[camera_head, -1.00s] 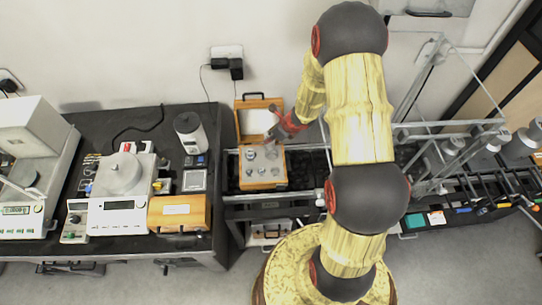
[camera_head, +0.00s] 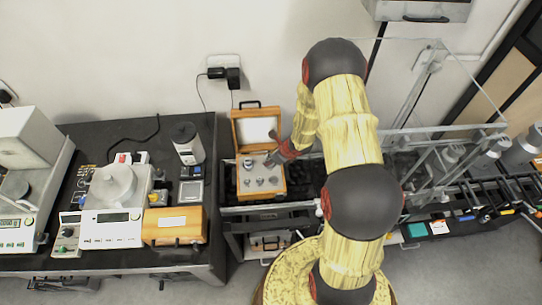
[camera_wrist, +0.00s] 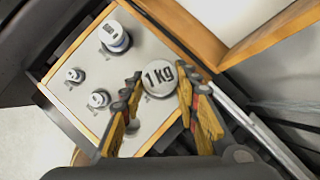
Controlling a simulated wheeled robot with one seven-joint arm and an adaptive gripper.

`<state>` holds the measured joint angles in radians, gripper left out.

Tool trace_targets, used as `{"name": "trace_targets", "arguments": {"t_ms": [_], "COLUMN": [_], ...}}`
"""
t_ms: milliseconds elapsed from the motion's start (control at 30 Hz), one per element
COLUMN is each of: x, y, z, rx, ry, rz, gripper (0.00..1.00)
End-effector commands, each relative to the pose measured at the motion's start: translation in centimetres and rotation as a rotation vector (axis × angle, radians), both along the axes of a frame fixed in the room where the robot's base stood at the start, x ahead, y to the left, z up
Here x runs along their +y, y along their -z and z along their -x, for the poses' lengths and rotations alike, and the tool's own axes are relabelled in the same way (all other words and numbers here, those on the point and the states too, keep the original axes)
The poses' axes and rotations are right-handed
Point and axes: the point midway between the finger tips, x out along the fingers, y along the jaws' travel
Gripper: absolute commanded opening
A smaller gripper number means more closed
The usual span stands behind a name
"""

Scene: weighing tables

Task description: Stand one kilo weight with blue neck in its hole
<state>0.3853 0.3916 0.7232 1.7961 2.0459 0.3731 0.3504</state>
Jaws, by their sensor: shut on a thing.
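My gripper (camera_wrist: 160,80) is shut on a metal weight whose round top reads "1 kg" (camera_wrist: 160,74). One finger is on each side of it. The top hides the neck, so I cannot see its colour, nor can I tell whether the base is in a hole. The weight is over the right part of the grey panel (camera_wrist: 82,55) of the open wooden box. In the head view, my gripper (camera_head: 272,160) is over the right part of the box (camera_head: 259,195), its fingers hard to make out.
The open lid (camera_head: 257,128) rises behind. A dark table with balances (camera_head: 112,187) is left; metal frames stand right.

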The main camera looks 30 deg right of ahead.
Motion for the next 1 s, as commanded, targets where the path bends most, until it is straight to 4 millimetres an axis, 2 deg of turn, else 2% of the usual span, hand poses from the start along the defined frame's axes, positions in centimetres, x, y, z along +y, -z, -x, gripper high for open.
{"name": "trace_targets", "arguments": {"t_ms": [100,467,500,800,1000], "x": [-0.06,-0.06,-0.01,-0.02,-0.02], "y": [0.81,1.01,1.12,1.08,1.08], "z": [-0.24,-0.26,-0.06,-0.06,-0.06], "rx": [-0.005,-0.006,-0.001,-0.002,-0.002], "ry": [0.0,0.0,0.0,0.0,0.0], "rz": [0.0,0.001,0.001,0.001,0.001], "gripper": [0.0,0.0,0.33,0.49,0.49]}}
